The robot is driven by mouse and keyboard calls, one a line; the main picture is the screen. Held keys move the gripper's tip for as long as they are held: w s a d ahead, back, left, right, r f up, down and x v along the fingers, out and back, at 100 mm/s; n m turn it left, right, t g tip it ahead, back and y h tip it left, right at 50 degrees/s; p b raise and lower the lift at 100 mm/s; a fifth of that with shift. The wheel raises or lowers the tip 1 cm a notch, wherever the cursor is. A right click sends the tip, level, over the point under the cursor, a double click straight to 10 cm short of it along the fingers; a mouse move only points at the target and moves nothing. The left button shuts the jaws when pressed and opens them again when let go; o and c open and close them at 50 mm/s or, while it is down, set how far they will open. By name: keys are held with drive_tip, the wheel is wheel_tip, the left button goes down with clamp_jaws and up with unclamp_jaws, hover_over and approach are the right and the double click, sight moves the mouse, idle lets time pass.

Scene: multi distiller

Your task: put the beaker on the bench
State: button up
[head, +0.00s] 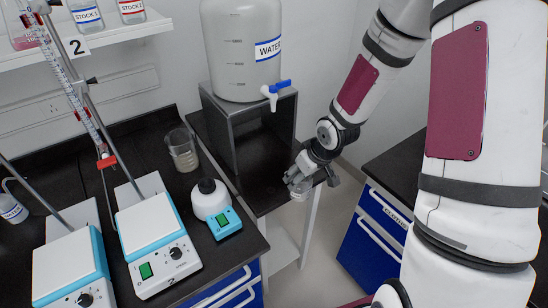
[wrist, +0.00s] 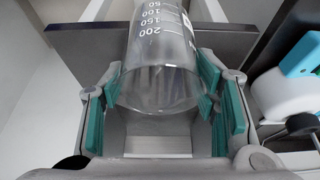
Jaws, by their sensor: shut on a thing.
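My gripper (head: 314,176) is shut on a clear glass beaker with white volume marks. The beaker (wrist: 160,55) shows between the teal finger pads in the wrist view, and it looks empty. In the head view the gripper is in front of the dark stand under the water tank, beyond the right edge of the bench (head: 105,185). The held beaker is small and partly hidden by the fingers there. A second beaker (head: 183,158) with some liquid stands on the bench near the wall.
Two hotplate stirrers (head: 158,240) (head: 70,268), a burette on a stand and a small blue-and-white device (head: 215,208) occupy the bench. The water tank (head: 240,65) with a blue tap (head: 278,90) sits on the dark stand (head: 270,125). Blue drawers (head: 370,240) are at right.

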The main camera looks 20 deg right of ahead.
drive_tip(key=w+a, duration=0.1)
drive_tip(key=w, duration=0.3)
drive_tip(key=w+a, duration=0.1)
drive_tip(key=w, duration=0.3)
drive_tip(key=w+a+f, duration=0.1)
drive_tip(key=w+a, duration=0.1)
drive_tip(key=w, duration=0.3)
drive_tip(key=shift+f+p, duration=0.1)
drive_tip(key=shift+p, duration=0.25)
drive_tip(key=shift+d+f, duration=0.1)
drive_tip(key=shift+f, duration=0.05)
drive_tip(key=shift+f, duration=0.15)
drive_tip(key=o, duration=1.2)
